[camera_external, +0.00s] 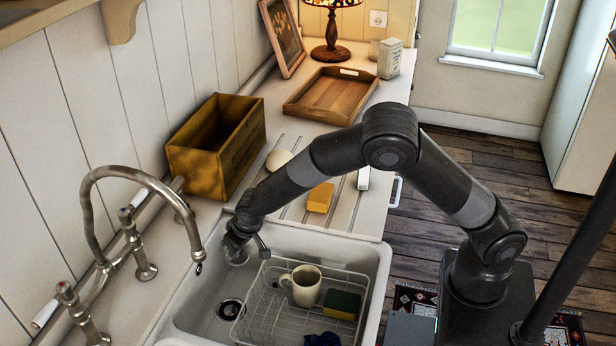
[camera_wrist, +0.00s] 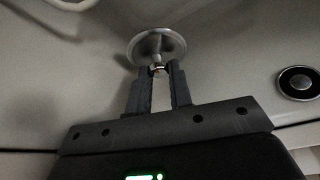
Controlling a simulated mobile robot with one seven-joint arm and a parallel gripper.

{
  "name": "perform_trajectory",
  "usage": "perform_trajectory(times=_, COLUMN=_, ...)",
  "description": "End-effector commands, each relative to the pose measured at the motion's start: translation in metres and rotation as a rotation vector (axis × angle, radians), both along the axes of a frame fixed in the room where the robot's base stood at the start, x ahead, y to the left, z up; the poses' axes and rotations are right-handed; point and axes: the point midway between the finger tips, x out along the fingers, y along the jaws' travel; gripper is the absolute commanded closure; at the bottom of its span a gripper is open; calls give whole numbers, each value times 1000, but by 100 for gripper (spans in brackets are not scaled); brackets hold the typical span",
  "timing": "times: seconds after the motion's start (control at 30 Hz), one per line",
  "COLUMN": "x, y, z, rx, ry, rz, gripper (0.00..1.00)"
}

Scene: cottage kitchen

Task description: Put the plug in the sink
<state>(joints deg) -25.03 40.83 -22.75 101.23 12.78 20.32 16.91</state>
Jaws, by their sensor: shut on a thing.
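My gripper (camera_external: 236,243) is low over the back left part of the white sink (camera_external: 377,272). In the wrist view my gripper (camera_wrist: 157,72) is shut on the small stem of the plug (camera_wrist: 157,44), a pale round disc. The plug shows in the external view as a greyish shape (camera_external: 237,258) just under the fingers. The drain (camera_external: 229,309) is a dark hole with a metal ring in the sink floor, nearer the camera than the plug and apart from it. A dark ringed hole (camera_wrist: 299,83) shows at the right of the wrist view.
A wire basket (camera_external: 262,312) in the sink, right of the drain, holds a cream mug (camera_external: 302,285) and a green-yellow sponge (camera_external: 342,304). A tall curved tap (camera_external: 150,178) stands at the left. A wooden box (camera_external: 218,145) and a yellow sponge (camera_external: 320,197) are on the counter.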

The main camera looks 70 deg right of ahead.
Motion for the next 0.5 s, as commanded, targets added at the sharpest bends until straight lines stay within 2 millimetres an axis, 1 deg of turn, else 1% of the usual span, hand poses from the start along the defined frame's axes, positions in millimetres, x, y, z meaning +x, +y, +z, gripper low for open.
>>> perform_trajectory(times=0.03, x=-1, y=-1, z=-13, rx=0, ry=3, rz=-2, gripper=100)
perform_trajectory(times=0.13, x=0, y=0, z=-31, rx=0, ry=2, rz=-1, gripper=100)
perform_trajectory(times=0.2, x=0, y=0, z=-38, rx=0, ry=1, rz=0, gripper=100)
perform_trajectory(times=0.37, x=0, y=0, z=-47, rx=0, ry=0, rz=0, gripper=100)
perform_trajectory(times=0.47, x=-1, y=0, z=-60, rx=0, ry=2, rz=0, gripper=100)
perform_trajectory(times=0.5, x=0, y=0, z=-66, rx=0, ry=2, rz=0, gripper=100)
